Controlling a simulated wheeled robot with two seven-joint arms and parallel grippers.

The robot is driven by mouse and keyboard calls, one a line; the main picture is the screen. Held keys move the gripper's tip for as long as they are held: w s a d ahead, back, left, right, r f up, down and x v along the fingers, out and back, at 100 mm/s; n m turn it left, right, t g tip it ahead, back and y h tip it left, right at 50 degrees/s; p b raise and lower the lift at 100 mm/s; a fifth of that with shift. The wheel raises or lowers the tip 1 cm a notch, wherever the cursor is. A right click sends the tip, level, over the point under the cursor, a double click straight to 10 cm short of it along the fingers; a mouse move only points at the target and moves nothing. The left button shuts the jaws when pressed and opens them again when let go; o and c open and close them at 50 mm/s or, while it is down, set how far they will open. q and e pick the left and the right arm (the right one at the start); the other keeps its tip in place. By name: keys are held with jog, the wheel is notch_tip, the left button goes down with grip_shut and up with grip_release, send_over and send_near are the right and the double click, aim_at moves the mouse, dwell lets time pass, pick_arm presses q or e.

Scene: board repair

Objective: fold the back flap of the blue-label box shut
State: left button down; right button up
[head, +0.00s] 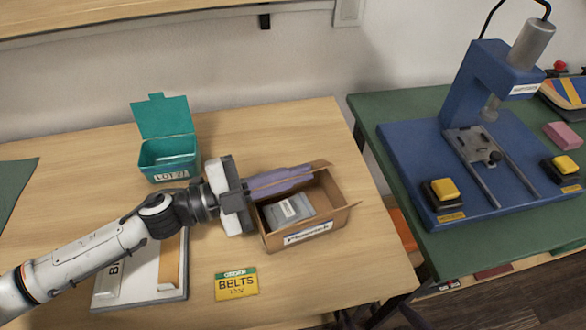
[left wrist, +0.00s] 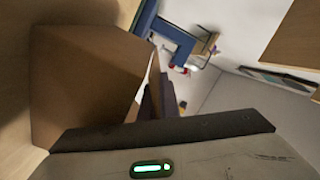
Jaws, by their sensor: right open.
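The blue-label box (head: 340,218) is an open cardboard box on the wooden table, with a printed label (head: 307,232) on its front wall. A grey packet (head: 283,212) lies inside. My left gripper (head: 308,175) reaches in from the left, its purple fingers together along the box's back edge. The fingers and the rim overlap there, so the back flap is not clear and I cannot tell whether they touch it. In the left wrist view a brown cardboard surface (left wrist: 80,85) stands close beside the dark purple fingers (left wrist: 158,95). My right gripper is not in view.
An open teal box (head: 165,150) stands behind the arm. A yellow-green BELTS card (head: 237,284) lies in front, and a white board (head: 142,292) lies under the arm. A green table (head: 440,242) with a blue press (head: 480,90) is at the right. The table's back right is clear.

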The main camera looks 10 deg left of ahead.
pick_arm(q)
jog(key=c, duration=2)
grip_release()
